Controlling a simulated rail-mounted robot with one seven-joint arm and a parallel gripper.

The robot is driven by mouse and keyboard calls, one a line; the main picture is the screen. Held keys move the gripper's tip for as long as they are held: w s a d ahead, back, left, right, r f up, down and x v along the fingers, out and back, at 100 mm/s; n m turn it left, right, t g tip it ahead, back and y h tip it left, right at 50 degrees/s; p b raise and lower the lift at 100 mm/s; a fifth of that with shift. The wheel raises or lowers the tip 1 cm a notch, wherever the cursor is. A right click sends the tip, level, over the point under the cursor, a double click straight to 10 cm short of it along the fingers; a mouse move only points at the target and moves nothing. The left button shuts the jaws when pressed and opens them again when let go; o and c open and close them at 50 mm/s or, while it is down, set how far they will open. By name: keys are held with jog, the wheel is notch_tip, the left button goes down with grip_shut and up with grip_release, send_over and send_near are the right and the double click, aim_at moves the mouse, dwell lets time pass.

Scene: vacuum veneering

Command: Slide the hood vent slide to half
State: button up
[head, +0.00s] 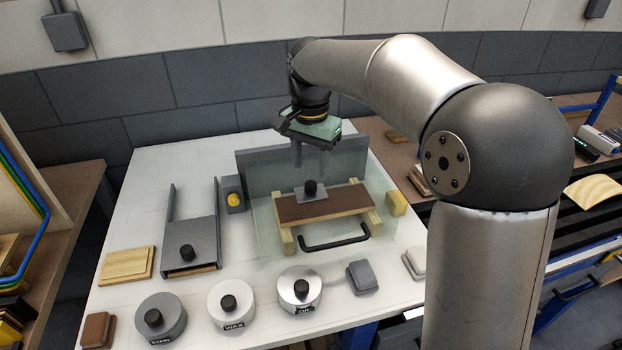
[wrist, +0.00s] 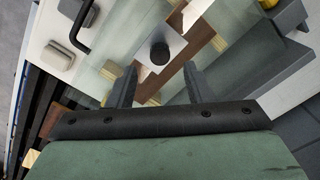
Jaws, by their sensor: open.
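A small light metal plate (head: 300,195) with a black knob (head: 310,187) sits over the brown board, at the clear hood (head: 268,225); it looks like the hood vent slide. In the wrist view, the knob (wrist: 160,53) stands ahead of my fingers, with the pale plate (wrist: 196,12) around it. My gripper (head: 311,165) points down above and behind the knob, open and empty. In the wrist view, my gripper (wrist: 159,78) has its two fingers apart, with the knob beyond the gap and not between them. I cannot tell how far along its travel the slide is.
A black bar handle (head: 335,243) is at the hood's front. A grey upright panel (head: 260,165) stands behind. A grey railed fixture (head: 190,235) with its own knob is at left. Several round lidded pots, including one marked WAX (head: 231,305), line the front.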

aim_at(311, 183)
notch_tip(311, 183, down, 5)
jog(key=shift+r, duration=0.1)
dwell(0.3)
